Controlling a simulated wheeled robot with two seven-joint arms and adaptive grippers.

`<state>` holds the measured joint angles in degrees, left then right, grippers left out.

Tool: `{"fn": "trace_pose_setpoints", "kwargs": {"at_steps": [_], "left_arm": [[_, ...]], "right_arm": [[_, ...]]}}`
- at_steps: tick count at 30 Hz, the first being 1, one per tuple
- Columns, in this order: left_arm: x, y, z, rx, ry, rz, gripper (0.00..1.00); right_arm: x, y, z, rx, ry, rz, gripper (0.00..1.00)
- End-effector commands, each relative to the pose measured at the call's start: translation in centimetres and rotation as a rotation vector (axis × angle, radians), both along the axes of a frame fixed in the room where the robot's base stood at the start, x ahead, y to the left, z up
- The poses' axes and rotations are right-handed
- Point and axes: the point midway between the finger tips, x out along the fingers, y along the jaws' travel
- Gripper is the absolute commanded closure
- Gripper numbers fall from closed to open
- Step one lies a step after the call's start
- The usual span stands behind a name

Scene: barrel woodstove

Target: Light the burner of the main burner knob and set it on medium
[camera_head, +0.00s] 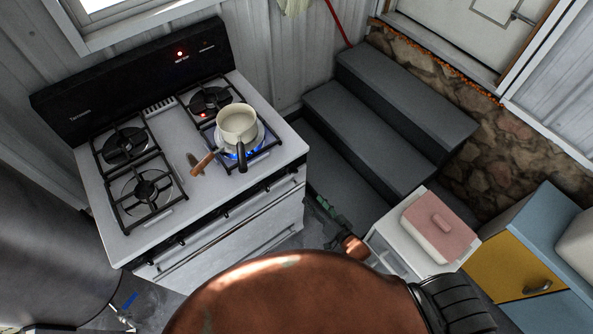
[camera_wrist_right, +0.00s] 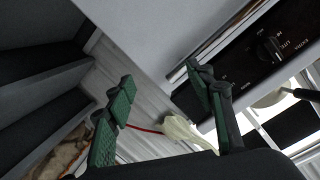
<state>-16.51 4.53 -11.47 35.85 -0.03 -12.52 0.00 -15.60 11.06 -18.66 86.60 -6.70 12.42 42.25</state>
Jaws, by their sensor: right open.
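The white stove (camera_head: 104,220) stands at the left in the head view, with several burners on top. The front right burner (camera_head: 258,143) shows a blue flame beneath a cream pot (camera_head: 237,119). The knobs along the stove's front are small and dark there. In the right wrist view one black knob (camera_wrist_right: 269,48) shows on a dark panel, to the right of my fingers. My right gripper (camera_head: 324,207) is open and empty, beside the stove's right front corner; its green fingers (camera_wrist_right: 160,97) are spread in the wrist view. My left gripper is not in view.
Dark grey steps (camera_head: 365,115) rise right of the stove. A large grey metal cylinder (camera_head: 45,255) is at left. A wooden-handled item (camera_head: 204,162) lies on the stove.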

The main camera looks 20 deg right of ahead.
Motion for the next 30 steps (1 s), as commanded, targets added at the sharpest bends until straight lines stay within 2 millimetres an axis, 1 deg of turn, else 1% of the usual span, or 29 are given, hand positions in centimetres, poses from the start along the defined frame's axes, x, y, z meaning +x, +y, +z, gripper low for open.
{"fn": "trace_pose_setpoints", "kwargs": {"at_steps": [1, 3, 6, 7, 9, 13, 18, 21, 25, 30], "left_arm": [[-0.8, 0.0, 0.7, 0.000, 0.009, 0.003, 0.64], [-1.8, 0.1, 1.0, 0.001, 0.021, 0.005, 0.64], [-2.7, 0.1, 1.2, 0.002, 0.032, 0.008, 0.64], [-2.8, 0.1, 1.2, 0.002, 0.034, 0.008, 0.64], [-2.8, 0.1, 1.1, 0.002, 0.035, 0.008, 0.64], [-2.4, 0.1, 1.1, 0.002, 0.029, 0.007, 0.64], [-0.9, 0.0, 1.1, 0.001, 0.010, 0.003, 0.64], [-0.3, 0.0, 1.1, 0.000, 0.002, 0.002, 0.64], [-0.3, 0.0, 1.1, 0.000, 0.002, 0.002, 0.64], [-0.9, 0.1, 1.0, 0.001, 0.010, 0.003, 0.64]], "right_arm": [[0.7, 0.8, 3.6, 0.038, -0.050, 0.013, 0.51], [1.2, 1.6, 6.8, 0.083, -0.098, 0.027, 0.51], [1.7, 2.3, 9.6, 0.122, -0.140, 0.040, 0.51], [1.8, 2.4, 10.0, 0.128, -0.147, 0.043, 0.51], [2.3, 2.7, 10.5, 0.137, -0.154, 0.045, 0.51], [4.0, 3.3, 10.5, 0.137, -0.155, 0.046, 0.51], [6.6, 4.3, 10.4, 0.136, -0.154, 0.045, 0.51], [7.8, 4.6, 10.3, 0.135, -0.154, 0.045, 0.51], [8.7, 5.0, 10.3, 0.134, -0.153, 0.044, 0.51], [9.1, 5.1, 10.3, 0.134, -0.153, 0.044, 0.51]]}}
